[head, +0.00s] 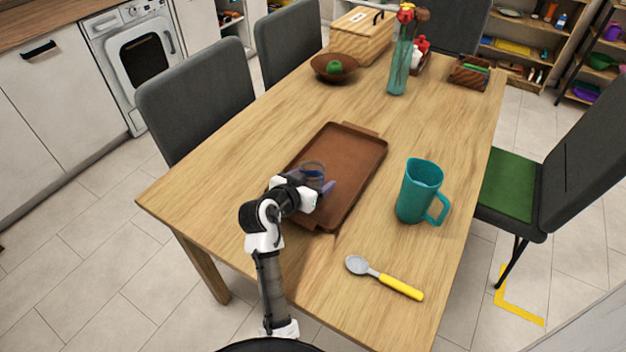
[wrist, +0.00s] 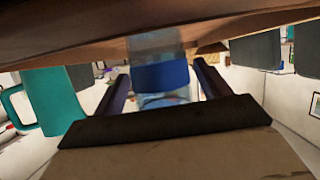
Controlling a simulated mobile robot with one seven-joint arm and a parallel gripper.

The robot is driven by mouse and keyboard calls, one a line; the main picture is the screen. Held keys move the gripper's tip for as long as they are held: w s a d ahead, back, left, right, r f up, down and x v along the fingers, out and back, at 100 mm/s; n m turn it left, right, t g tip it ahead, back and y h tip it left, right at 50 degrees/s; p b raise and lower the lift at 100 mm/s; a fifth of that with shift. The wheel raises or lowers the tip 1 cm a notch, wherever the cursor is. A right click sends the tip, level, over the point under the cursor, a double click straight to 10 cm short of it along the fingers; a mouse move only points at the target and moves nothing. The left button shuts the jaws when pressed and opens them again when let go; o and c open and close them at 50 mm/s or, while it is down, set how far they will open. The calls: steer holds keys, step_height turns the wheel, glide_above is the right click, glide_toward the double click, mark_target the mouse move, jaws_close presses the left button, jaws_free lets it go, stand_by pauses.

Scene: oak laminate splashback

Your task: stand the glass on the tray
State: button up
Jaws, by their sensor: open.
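The glass (head: 313,168) is clear with a blue part and looks upright on the brown tray (head: 357,150), in the tray's near left part. My gripper (head: 320,180) is low over the tray at the glass, partly covering it in the head view. In the wrist view, which looks upside down, the glass (wrist: 160,75) stands between the two spread fingers of my gripper (wrist: 161,82). The jaws are open, with a finger on each side of the glass. The glass's foot meets the brown surface at the top of that view; the exact contact is hard to see.
A teal pitcher (head: 419,191) stands right of the tray. A spoon with a yellow handle (head: 385,280) lies nearer. A bowl (head: 334,68), a bottle-like vase (head: 400,65) and a wooden box (head: 361,36) stand at the table's far end. Much of the tray's far part is clear.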

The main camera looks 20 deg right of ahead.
steer(key=b+v, duration=0.1)
steer(key=v, duration=1)
steer(key=shift+b, duration=0.4)
steer(key=shift+s+a, duration=0.15)
